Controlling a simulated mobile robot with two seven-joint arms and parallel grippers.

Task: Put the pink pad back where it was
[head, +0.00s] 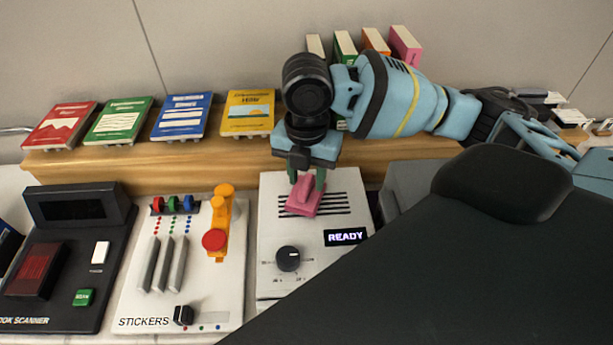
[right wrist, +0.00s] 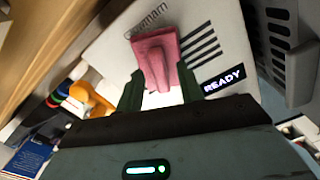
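The pink pad (head: 304,197) is at the black stripes on top of the white machine (head: 318,222) with the READY display. It has a raised grip and also shows in the right wrist view (right wrist: 155,62). My right gripper (head: 307,180) is above the pad, with its green fingers on either side of the grip. In the right wrist view the fingers (right wrist: 160,88) stand apart, with white surface showing between them. The gripper looks open. Whether the pad fully rests on the surface is hard to tell. My left gripper is not in view.
A sticker panel (head: 180,270) with sliders and an orange lever (head: 221,215) stands left of the machine, then a black book scanner (head: 68,260). Several books lie on the wooden shelf (head: 230,158) behind. A grey bin (head: 405,190) is to the right.

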